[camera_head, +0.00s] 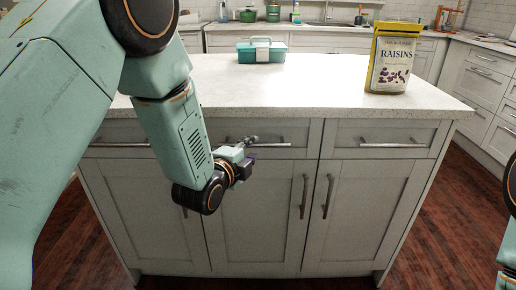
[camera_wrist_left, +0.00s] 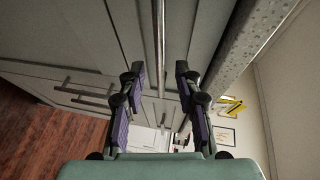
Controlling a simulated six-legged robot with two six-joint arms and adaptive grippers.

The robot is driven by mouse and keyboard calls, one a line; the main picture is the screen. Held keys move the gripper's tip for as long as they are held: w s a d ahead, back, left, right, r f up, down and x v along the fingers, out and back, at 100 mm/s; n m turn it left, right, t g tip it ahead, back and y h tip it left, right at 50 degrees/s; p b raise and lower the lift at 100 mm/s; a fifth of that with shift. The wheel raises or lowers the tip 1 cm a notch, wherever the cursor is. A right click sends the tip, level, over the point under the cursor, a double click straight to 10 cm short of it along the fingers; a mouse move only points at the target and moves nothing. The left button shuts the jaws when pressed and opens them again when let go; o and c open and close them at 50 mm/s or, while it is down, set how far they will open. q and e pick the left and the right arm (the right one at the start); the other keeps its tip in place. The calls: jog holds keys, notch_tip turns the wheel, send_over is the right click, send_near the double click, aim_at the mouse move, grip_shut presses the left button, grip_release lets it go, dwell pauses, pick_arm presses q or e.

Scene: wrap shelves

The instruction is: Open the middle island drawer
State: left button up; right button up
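The kitchen island has a row of drawers under its pale speckled top. The middle drawer (camera_head: 300,133) is shut, flush with its neighbours, with a horizontal metal bar handle (camera_head: 275,145). My left gripper (camera_head: 245,152) is at the left part of this handle and hides some of it. In the left wrist view, my left gripper (camera_wrist_left: 160,72) has its two purple-padded fingers apart. The handle bar (camera_wrist_left: 159,40) runs between the fingertips, with gaps on both sides. Whether a finger touches it, I cannot tell. My right gripper is out of view.
A yellow raisins bag (camera_head: 393,58) and a teal box (camera_head: 262,51) stand on the island top (camera_head: 310,90). The right drawer handle (camera_head: 393,145) and cabinet door handles (camera_head: 304,196) stick out from the front. Wooden floor (camera_head: 455,235) is free at the right.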

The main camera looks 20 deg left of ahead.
aim_at(256, 146)
pick_arm(q)
jog(key=shift+b+x, duration=0.45)
jog(key=shift+x, duration=1.65)
grip_shut()
